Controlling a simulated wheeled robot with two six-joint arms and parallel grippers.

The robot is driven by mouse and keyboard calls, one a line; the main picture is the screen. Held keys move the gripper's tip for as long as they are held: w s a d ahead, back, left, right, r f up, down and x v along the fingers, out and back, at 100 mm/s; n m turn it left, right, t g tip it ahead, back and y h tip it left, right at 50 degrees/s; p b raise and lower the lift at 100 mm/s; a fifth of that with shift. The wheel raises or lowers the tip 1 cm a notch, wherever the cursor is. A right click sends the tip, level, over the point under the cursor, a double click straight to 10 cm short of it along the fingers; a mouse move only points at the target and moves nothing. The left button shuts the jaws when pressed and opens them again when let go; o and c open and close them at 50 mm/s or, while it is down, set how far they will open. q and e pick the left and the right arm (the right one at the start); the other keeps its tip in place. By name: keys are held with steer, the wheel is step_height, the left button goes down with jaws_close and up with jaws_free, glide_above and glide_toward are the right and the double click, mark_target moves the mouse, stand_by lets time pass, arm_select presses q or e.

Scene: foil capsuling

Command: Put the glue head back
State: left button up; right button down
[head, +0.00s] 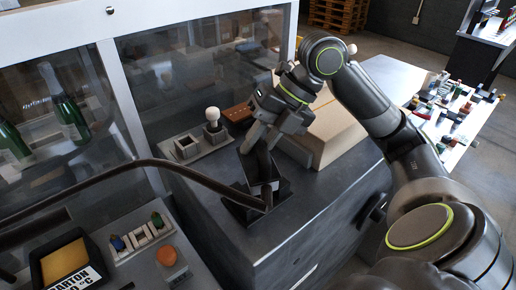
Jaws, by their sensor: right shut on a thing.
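The glue head (262,168) is a dark, narrow piece below my right gripper (259,137), which is shut on its upper part. Its lower end is at a black open holder (236,213) on the grey machine top; I cannot tell whether it rests inside or hangs just above. A thick dark hose (150,164) arches in from the left and ends at the lower part of the head. My right arm reaches in from the right. My left gripper is not in view.
Behind the holder stand a white-knobbed post (212,117), a small square socket (187,147) and a cardboard-coloured block (331,128). A control box with an orange button (166,256) is at lower left. Green bottles (65,103) stand behind glass. A cluttered table (398,75) is at right.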

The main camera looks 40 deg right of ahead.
mark_target(253, 163)
steer(key=shift+f, duration=0.95)
steer(key=shift+f+b, duration=0.35)
steer(key=shift+f, duration=0.2)
steer(key=c, duration=1.3)
jaws_free()
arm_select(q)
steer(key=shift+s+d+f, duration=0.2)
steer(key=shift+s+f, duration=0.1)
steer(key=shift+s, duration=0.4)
arm_select(e)
steer(key=shift+o, duration=0.2)
steer(key=shift+r+p, duration=0.45)
steer(key=shift+r, duration=0.1)
arm_select(q)
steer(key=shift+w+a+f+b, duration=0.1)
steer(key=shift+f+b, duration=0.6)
steer(key=shift+b, duration=0.45)
arm_select(e)
steer(key=v, duration=1.2)
